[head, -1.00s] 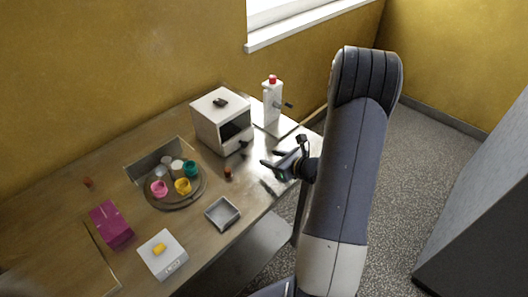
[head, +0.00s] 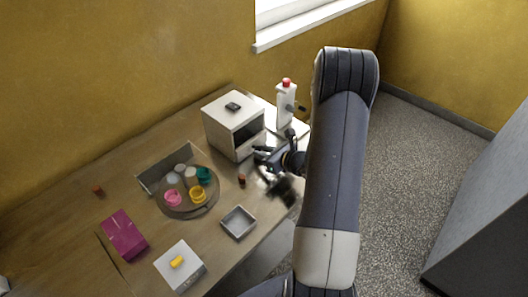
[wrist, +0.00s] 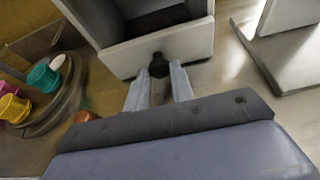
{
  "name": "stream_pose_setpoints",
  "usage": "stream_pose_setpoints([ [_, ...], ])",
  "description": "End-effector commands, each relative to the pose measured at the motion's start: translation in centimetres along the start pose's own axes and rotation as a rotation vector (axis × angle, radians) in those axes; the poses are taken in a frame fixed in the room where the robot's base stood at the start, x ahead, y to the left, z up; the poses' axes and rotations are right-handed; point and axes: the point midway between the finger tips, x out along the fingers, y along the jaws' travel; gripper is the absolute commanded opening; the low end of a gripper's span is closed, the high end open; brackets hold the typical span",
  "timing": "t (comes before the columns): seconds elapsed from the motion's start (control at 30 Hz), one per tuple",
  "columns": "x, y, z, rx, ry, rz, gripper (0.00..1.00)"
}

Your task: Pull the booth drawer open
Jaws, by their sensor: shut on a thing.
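The booth (head: 225,132) is a white box with a dark opening in its front, standing at the back right of the table. Its drawer front (wrist: 185,47) is a pale panel below the opening in the wrist view, with a dark round knob (wrist: 159,64). My gripper (wrist: 159,76) has its two pale fingers on either side of the knob, shut on it. In the head view my gripper (head: 262,156) is at the booth's lower front, and the arm hides part of it.
A white dispenser with a red cap (head: 286,103) stands right of the booth. A round tray (head: 205,206) with coloured cups is to the left. A small orange-brown piece (head: 242,180) and an open grey box (head: 238,222) are in front.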

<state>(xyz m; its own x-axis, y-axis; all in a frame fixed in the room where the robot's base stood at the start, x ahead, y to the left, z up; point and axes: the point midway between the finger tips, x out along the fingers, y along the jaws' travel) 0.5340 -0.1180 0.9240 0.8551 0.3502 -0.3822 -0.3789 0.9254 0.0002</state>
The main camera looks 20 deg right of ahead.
Motion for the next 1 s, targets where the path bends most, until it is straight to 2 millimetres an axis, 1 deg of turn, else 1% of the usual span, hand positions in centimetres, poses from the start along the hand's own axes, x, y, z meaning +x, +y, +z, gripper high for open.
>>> stream_pose_setpoints([
  [0.03,0.0,0.0,0.0,0.000,0.000,0.001,0.11],
  [0.17,0.0,0.0,0.0,0.000,0.000,0.001,0.00],
  [0.43,0.0,0.0,0.0,0.000,0.000,0.001,0.00],
  [0.53,-0.5,0.0,-0.3,0.000,0.001,-0.001,0.00],
  [0.67,-2.5,-0.2,-1.4,0.000,0.001,-0.004,0.00],
  [0.8,-5.5,-0.3,-2.6,0.001,0.000,-0.007,0.00],
  [1.0,-9.3,-0.3,-4.1,0.001,0.001,-0.007,0.00],
])
